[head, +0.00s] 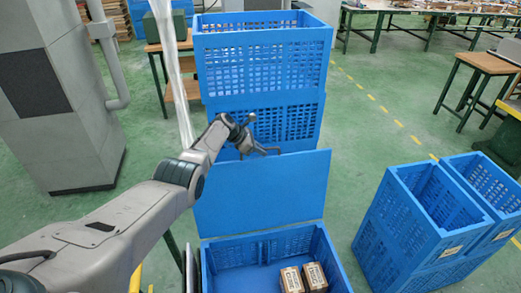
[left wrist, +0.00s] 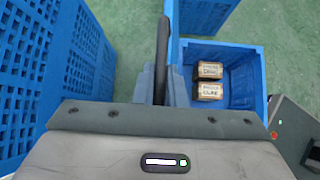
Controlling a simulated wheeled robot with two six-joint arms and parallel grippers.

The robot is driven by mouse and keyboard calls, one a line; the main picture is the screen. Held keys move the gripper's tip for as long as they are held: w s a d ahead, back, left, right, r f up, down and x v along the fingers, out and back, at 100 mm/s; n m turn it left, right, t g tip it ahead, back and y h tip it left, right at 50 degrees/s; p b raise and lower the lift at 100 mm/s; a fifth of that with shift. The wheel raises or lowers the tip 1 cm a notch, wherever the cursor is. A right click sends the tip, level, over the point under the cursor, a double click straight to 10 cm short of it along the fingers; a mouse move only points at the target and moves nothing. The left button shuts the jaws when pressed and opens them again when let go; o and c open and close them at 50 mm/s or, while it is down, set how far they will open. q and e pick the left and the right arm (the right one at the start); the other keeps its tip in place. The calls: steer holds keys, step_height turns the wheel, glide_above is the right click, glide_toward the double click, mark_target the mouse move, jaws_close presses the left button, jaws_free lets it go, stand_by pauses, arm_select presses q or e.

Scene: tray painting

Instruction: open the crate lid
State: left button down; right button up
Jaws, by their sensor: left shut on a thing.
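The blue crate (head: 333,262) stands at the bottom middle of the head view, with its inside showing. Its flat blue lid (head: 265,195) stands up steeply at the crate's far side. My left gripper (head: 266,151) is at the lid's top edge and is shut on it. In the left wrist view the lid (left wrist: 174,45) shows nearly edge-on beside a dark finger, and the crate (left wrist: 233,47) lies open to its right. The exact grip on the edge is small and partly hidden. My right gripper is not in view.
Two brown boxes (head: 291,280) lie inside the crate. Tall stacked blue crates (head: 262,30) stand close behind the lid. More blue crates (head: 410,215) stand at the right. A grey pillar (head: 50,90) is at the left. Green floor (head: 365,130) is clear between.

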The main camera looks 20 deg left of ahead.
arm_select(q)
steer(key=c, duration=1.5)
jaws_free()
steer(key=shift+f, duration=0.15)
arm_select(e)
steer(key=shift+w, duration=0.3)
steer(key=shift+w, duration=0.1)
